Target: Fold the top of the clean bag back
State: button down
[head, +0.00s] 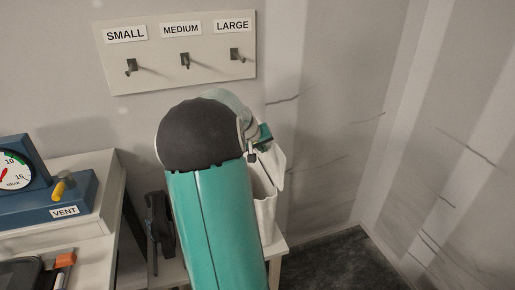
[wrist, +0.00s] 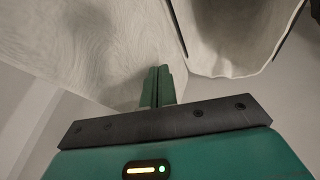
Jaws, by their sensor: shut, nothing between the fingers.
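The clean bag (head: 265,212) is pale white and stands behind my teal arm in the head view, so much of it is hidden. A pale flap (head: 277,165) leans outward at its top right. In the wrist view a broad pale sheet of the bag (wrist: 95,45) fills the upper left, and a curved, open-looking part (wrist: 225,40) shows at the upper right. My gripper (wrist: 158,75) has its green fingers together and empty, over the sheet's lower edge near the gap between the two parts. I cannot tell whether they touch it. In the head view my arm mostly hides the gripper.
The bag stands on a pale bench (head: 277,247). A wall board (head: 180,75) has hooks labelled SMALL, MEDIUM and LARGE, with nothing on them. A blue gauge box (head: 50,200) marked VENT is at left. A dark object (head: 160,225) stands left of my arm. The right side is open floor.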

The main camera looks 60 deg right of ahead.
aim_at(270, 145)
jog(key=shift+s+d+t+y, duration=0.7)
jog(key=shift+s+d+y, duration=0.1)
jog(key=shift+s+d, duration=0.45)
jog(key=shift+w+a, duration=0.15)
jog(key=shift+w+a+f, duration=0.1)
jog(key=shift+w+a, duration=0.35)
